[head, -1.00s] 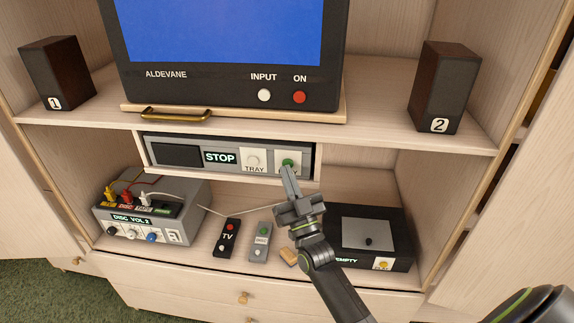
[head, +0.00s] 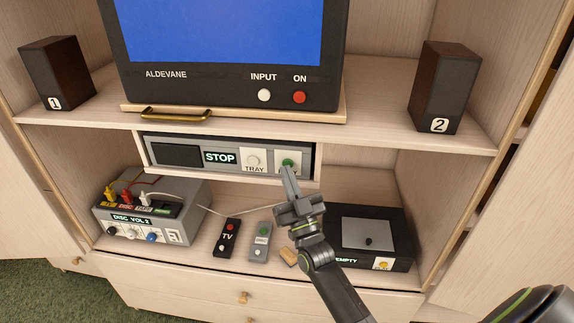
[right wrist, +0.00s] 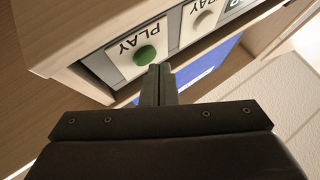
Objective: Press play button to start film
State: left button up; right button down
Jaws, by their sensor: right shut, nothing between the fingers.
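The disc player (head: 180,155) sits in a slot under the upper shelf, and its display reads STOP. Its green play button (head: 288,162) is at the right end of the front, beside the white tray button (head: 253,161). My right gripper (head: 286,169) is shut and empty, with its fingertips just in front of the play button, hiding part of its label. In the right wrist view the green button (right wrist: 144,55) shows next to the shut fingertips, under the word PLAY. Whether they touch the button I cannot tell. My left gripper is not in view.
A TV (head: 225,60) with a blue screen stands above, between two speakers (head: 56,72) (head: 445,87). The lower shelf holds a grey switch box (head: 190,207), two remotes (head: 228,237) (head: 261,242) and a black box (head: 365,220) reading EMPTY.

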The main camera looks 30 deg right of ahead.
jog(key=shift+w, duration=0.1)
dwell(0.6)
jog(key=shift+w+d, duration=0.25)
jog(key=shift+w, duration=0.05)
jog(key=shift+s+a, duration=0.1)
jog(key=shift+s, duration=0.05)
jog(key=shift+s+a, duration=0.15)
jog(key=shift+s, duration=0.1)
dwell(0.3)
jog(key=s+a, duration=0.3)
jog(key=s, duration=0.2)
jog(key=shift+a+p, duration=0.2)
jog(key=shift+p, duration=0.1)
dwell(0.6)
